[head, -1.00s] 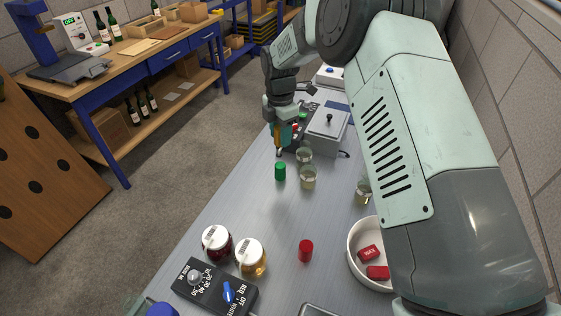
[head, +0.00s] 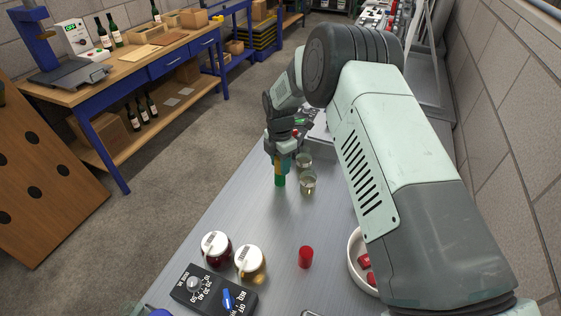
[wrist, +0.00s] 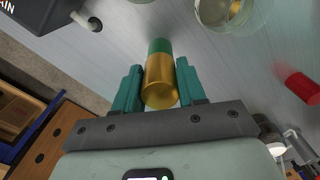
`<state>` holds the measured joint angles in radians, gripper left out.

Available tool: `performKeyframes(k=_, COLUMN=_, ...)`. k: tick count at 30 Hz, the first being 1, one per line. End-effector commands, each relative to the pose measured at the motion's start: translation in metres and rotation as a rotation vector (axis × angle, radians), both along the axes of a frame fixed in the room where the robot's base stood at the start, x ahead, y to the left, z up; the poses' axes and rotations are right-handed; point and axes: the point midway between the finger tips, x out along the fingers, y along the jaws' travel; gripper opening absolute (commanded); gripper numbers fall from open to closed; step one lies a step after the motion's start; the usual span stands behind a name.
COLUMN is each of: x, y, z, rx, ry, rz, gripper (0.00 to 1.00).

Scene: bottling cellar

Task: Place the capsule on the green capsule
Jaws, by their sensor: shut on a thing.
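My gripper (head: 279,165) is shut on a gold capsule (wrist: 160,85), which shows between the two teal fingers in the wrist view. The green capsule (head: 280,181) stands upright on the grey table, directly below my gripper in the head view. In the wrist view the green capsule (wrist: 160,46) shows just beyond the far end of the gold one, in line with it. I cannot tell whether the two touch. The fingers hide part of the gold capsule in the head view.
Glass beakers (head: 308,184) stand close to the right of the green capsule. A red capsule (head: 305,257), two lidded jars (head: 250,261) and a black control box (head: 215,290) are nearer the camera. The table left of the beakers and in front of the green capsule is clear.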

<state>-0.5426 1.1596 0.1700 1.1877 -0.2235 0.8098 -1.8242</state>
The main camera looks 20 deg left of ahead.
Motion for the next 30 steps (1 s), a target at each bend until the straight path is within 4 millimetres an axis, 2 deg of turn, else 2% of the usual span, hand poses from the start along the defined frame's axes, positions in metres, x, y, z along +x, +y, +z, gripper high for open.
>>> performKeyframes(k=1, x=0.0, y=0.0, z=0.0, rx=0.0, ry=0.0, rz=0.0, gripper=0.45)
performKeyframes(k=5, x=0.0, y=0.0, z=0.0, rx=0.0, ry=0.0, rz=-0.001, gripper=0.65)
performKeyframes(k=16, x=0.001, y=0.0, z=0.006, rx=0.001, ry=-0.002, rz=0.0, gripper=0.66)
performKeyframes(k=20, x=0.001, y=0.0, z=0.024, rx=0.003, ry=-0.002, rz=-0.001, gripper=0.66)
performKeyframes(k=30, x=0.0, y=0.0, z=0.096, rx=0.002, ry=-0.002, rz=-0.001, gripper=0.66)
